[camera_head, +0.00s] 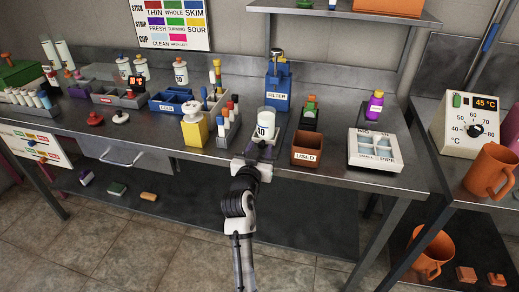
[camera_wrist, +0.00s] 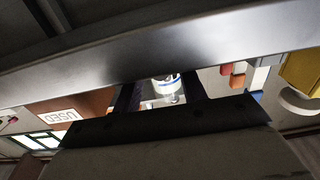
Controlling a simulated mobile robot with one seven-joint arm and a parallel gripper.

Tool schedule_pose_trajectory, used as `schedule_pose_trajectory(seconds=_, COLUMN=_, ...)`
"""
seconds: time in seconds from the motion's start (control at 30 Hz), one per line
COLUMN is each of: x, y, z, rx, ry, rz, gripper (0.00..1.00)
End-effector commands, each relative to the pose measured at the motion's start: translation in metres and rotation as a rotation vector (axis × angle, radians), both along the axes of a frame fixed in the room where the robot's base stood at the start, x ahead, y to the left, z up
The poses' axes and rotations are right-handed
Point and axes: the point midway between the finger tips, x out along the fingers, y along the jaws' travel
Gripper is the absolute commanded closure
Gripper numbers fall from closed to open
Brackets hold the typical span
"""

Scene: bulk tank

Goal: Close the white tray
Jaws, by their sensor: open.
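A white tray (camera_head: 374,152) with pale blue compartments and small labels lies on the right part of the bench, beside the brown USED bin (camera_head: 306,149). I see no raised lid on it. Its compartments also show at the left edge of the wrist view (camera_wrist: 40,139). My gripper (camera_head: 262,152) is at the bench's front edge, left of the USED bin and well apart from the white tray. Its jaws (camera_wrist: 160,92) are open. A white jar with a blue band (camera_head: 266,124) stands beyond them and shows between the fingers; I see no contact.
The bench's metal front edge (camera_wrist: 160,50) crosses the wrist view close to my gripper. A grey drawer with a handle (camera_head: 125,158) is under the bench at left. A yellow dispenser (camera_head: 194,130) and tube rack (camera_head: 228,126) stand left of my gripper. An orange mug (camera_head: 490,170) is far right.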

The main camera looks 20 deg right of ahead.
Motion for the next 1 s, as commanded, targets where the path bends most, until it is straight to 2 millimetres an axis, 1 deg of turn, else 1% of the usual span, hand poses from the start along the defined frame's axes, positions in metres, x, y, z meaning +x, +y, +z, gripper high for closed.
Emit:
schedule_pose_trajectory(seconds=0.07, x=0.0, y=0.0, z=0.0, rx=0.0, ry=0.0, rz=0.0, gripper=0.58)
schedule_pose_trajectory(seconds=0.4, x=0.0, y=0.001, z=0.0, rx=0.0, ry=0.0, rz=0.0, gripper=1.0)
schedule_pose_trajectory(seconds=0.67, x=0.003, y=-0.001, z=0.0, rx=-0.001, ry=0.0, rz=0.001, gripper=1.0)
schedule_pose_trajectory(seconds=0.9, x=0.029, y=-0.019, z=-0.001, rx=-0.004, ry=-0.002, rz=0.001, gripper=1.0)
schedule_pose_trajectory(seconds=1.0, x=0.035, y=-0.023, z=0.0, rx=-0.003, ry=-0.001, rz=0.0, gripper=1.0)
